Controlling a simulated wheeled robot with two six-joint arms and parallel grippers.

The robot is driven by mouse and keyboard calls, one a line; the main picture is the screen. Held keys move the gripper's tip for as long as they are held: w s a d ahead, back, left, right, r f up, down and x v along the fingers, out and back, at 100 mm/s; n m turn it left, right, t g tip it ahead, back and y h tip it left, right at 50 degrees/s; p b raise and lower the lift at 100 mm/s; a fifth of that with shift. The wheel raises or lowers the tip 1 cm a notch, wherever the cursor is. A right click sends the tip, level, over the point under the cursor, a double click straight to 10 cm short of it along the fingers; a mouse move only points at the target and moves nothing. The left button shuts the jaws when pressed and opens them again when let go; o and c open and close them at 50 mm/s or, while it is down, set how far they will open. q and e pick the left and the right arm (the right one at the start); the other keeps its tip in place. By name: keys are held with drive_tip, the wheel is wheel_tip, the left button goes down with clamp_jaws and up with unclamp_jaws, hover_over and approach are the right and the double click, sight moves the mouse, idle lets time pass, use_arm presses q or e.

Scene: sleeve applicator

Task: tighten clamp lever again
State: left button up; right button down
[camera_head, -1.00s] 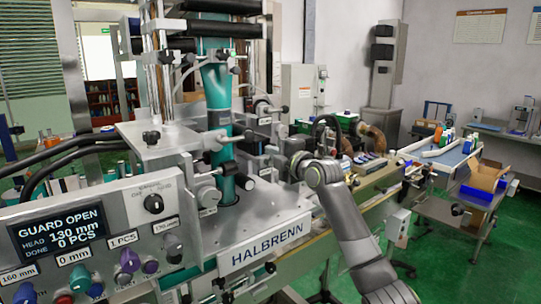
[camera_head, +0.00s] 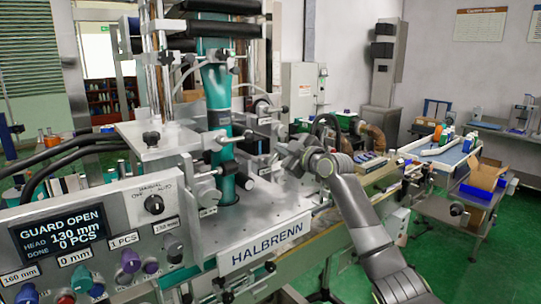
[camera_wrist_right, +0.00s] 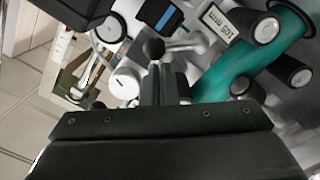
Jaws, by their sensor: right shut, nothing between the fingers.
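A silver lever with a dark ball knob (camera_wrist_right: 153,48), which looks like the clamp lever, shows in the right wrist view, just beyond my fingertips. I cannot tell whether the fingers touch it. My right gripper (camera_wrist_right: 162,78) is shut and empty, its fingers pointing at the knob. In the head view my right gripper (camera_head: 284,150) is at the right side of the sleeve machine's head, beside the teal sleeve tube (camera_head: 219,95). The lever's tightness cannot be seen. My left gripper is not in view.
The control panel (camera_head: 62,230) at left reads "GUARD OPEN". Black-ended rollers and rods (camera_wrist_right: 267,30) crowd close around the fingers. Carton bench (camera_head: 483,180) stands at far right, with green floor between.

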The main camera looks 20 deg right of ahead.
drive_tip(key=shift+d+f+m, duration=0.1)
drive_tip(key=shift+d+m, duration=0.05)
drive_tip(key=shift+m, duration=0.15)
idle(0.4)
